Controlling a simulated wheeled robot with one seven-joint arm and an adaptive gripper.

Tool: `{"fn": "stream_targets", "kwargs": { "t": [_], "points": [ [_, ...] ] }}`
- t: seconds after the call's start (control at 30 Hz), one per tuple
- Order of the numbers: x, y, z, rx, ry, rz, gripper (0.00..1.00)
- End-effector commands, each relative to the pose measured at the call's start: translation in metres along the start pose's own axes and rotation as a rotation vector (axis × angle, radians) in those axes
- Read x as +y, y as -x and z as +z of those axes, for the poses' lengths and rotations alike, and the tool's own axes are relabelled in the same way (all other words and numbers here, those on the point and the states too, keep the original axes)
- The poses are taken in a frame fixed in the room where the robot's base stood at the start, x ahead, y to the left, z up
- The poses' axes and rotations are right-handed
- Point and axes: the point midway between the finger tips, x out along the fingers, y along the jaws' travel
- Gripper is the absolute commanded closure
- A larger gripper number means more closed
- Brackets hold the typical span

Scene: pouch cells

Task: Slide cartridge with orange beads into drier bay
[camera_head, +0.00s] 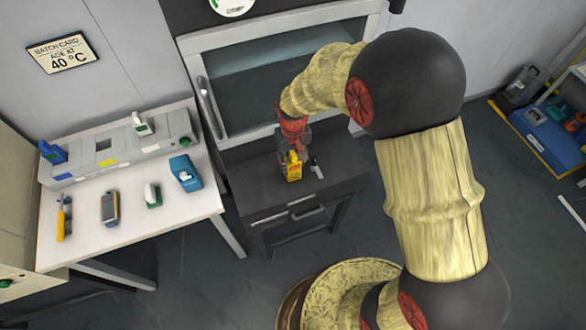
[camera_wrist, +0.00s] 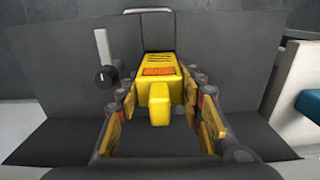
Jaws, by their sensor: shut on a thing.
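A yellow cartridge (camera_head: 292,171) stands over the dark stand in front of the glass-fronted cabinet. In the wrist view the yellow cartridge (camera_wrist: 164,72) shows an orange window on its top face and a yellow tab toward me. My gripper (camera_head: 293,150) is shut on it, with the finger pads on both sides. Whether the cartridge rests on the stand is unclear. A grey console (camera_head: 122,158) at the back of the white bench has a dark square opening (camera_head: 103,145) between a blue cartridge (camera_head: 52,152) and a white-and-green one (camera_head: 142,124). No bay is labelled readably.
The dark stand (camera_head: 250,184) carries a lever with a black knob (camera_wrist: 106,76) beside the cartridge. The white bench (camera_head: 130,228) holds a yellow-handled tool (camera_head: 64,218), a grey-yellow device (camera_head: 110,207), a green-and-white piece (camera_head: 153,195) and a blue device (camera_head: 185,173). The cabinet (camera_head: 220,45) stands behind.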

Motion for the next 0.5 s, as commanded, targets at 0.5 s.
{"fn": "stream_targets", "kwargs": {
  "t": [0.5],
  "points": [
    [0.000, -0.035, 0.000, -0.001, 0.000, 0.000, 0.99]
  ]
}}
